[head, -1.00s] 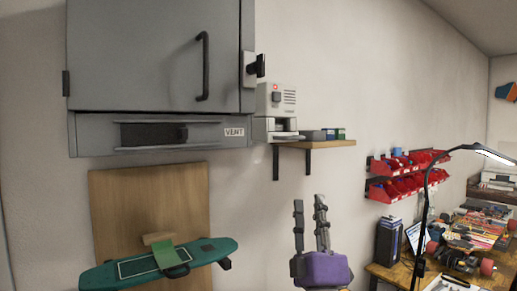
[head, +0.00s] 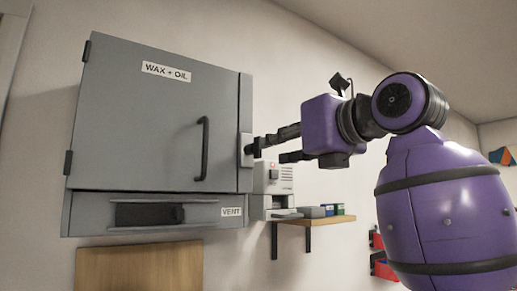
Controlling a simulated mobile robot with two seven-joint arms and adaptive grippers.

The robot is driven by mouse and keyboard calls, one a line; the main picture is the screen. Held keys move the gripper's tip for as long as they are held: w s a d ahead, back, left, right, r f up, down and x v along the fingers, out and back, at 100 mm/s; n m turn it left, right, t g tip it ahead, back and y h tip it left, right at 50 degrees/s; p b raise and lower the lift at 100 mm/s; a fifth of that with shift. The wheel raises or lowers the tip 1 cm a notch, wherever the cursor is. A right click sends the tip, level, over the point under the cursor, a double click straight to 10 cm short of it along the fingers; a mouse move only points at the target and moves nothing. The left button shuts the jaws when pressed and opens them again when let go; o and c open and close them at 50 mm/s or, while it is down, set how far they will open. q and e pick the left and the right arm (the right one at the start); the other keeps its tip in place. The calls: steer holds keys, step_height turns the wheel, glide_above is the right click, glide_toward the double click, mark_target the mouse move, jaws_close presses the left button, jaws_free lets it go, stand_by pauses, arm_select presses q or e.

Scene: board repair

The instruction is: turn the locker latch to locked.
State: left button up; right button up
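The grey wall locker (head: 150,115) is labelled "WAX + OIL" and its door is shut. Its latch (head: 246,150) is a pale plate with a dark knob on the right side, partly covered by my fingers. The fingers are apart. The upper fingertip is at or very close to the knob; I cannot tell whether it touches. The latch's exact turn is hard to read.
A dark door handle (head: 202,148) stands out left of the latch. A vent drawer (head: 150,214) is under the door. Below the gripper, a wooden shelf (head: 318,220) holds a pale device with a red light (head: 272,178) and small boxes. A wooden board (head: 140,268) is below.

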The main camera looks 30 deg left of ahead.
mark_target(258, 148)
arm_select(q)
steer(key=shift+p+x, duration=0.5)
steer(key=shift+x, duration=3.2)
steer(key=shift+c, duration=0.4)
steer(key=shift+s, duration=0.15)
jaws_close()
